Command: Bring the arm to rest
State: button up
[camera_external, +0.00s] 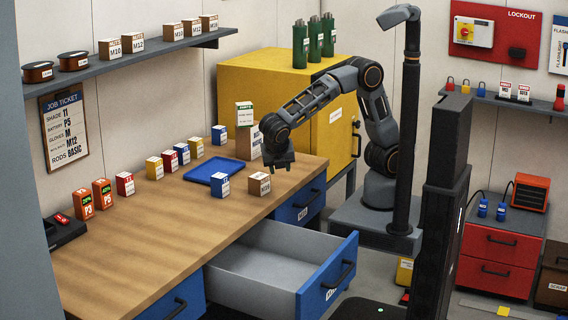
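My arm rises from its mount at the right of the workbench and bends over the bench's right end. My gripper (280,166) points down above the bench top, behind a small brown box (260,185) and right of a blue tray (198,175). The fingers are small and dark, so I cannot tell whether they are open or shut. Nothing shows hanging below them.
A drawer (260,268) stands pulled out of the bench front. Small coloured boxes, including a blue one (220,187), stand on the bench (120,243). A yellow cabinet (245,88) with green cylinders (300,45) on top stands behind my arm.

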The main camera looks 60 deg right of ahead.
jog(key=s+d+m+t+y, duration=0.1)
jog(key=d+m+y, duration=0.5)
jog(key=d+m, duration=2)
jog(key=s+a+f+n+g+h+b, duration=0.2)
jog(key=s+a+f+n+b, duration=0.15)
jog(key=f+b, duration=0.55)
jog(key=s+a+f+n+g+h+b, duration=0.2)
jog(key=s+f+b, duration=0.2)
jog(key=f+b, duration=0.45)
jog(key=s+d+f+m+g+h+b, duration=0.1)
jog(key=s+f+m+g+b, duration=0.1)
jog(key=f+b, duration=0.7)
jog(key=s+d+f+m+g+h+b, duration=0.1)
jog(key=f+m+b, duration=0.2)
jog(key=f+b, duration=0.7)
jog(key=w+d+f+t+y+b, duration=0.5)
jog(key=w+f+t+b, duration=0.1)
jog(key=w, duration=0.5)
notch_tip(320, 180, down, 2)
jog(key=shift+f+t+y+b, duration=0.1)
jog(key=shift+t+y+b, duration=0.25)
jog(key=shift+b, duration=0.3)
